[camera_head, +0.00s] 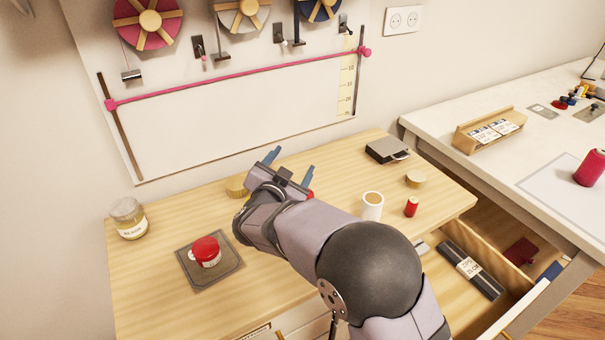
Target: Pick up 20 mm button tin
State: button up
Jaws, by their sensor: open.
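My gripper (290,166) is open and empty, its two blue fingertips apart, over the back middle of the wooden worktop (160,285). A small round container with a red lid (206,248) stands upright on a dark grey square mat (192,279) at the left. It has a pale label too small to read, so I cannot tell for sure that it is the 20 mm button tin. It is to the left of and nearer than my gripper, well apart from it. A glass jar (129,219) with a pale label stands at the left edge.
A wooden round piece (236,187) and a mostly hidden red thing (310,194) lie close to my gripper. A white cylinder (373,205), red spool (411,207) and dark flat box (386,150) stand to the right. An open drawer (500,235) juts out at lower right.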

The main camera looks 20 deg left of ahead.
jog(key=s+n, duration=0.1)
jog(key=s, duration=0.1)
jog(key=s+a+f+g+p, duration=0.1)
jog(key=s, duration=0.1)
jog(key=s+f+n+p, duration=0.1)
jog(key=s, duration=0.2)
jog(key=shift+s+a+n, duration=0.1)
jog(key=shift+a+n, duration=0.05)
jog(key=shift+n, duration=0.15)
jog(key=s+d+f+h, duration=0.1)
jog(key=s+d+f+g+h+p, duration=0.1)
jog(key=d, duration=0.1)
jog(key=shift+s+d+f+g, duration=0.2)
jog(key=shift+f+g, duration=0.1)
jog(key=shift+f, duration=0.05)
jog(key=shift+d+r+p+x, duration=0.1)
jog(key=shift+p+x, duration=0.4)
jog(key=shift+x, duration=1.35)
jog(key=shift+d+r+p+x, duration=0.15)
jog(key=shift+p+x, duration=0.3)
jog(key=shift+x, duration=1.4)
jog(key=shift+w, duration=0.1)
jog(key=c, duration=1.2)
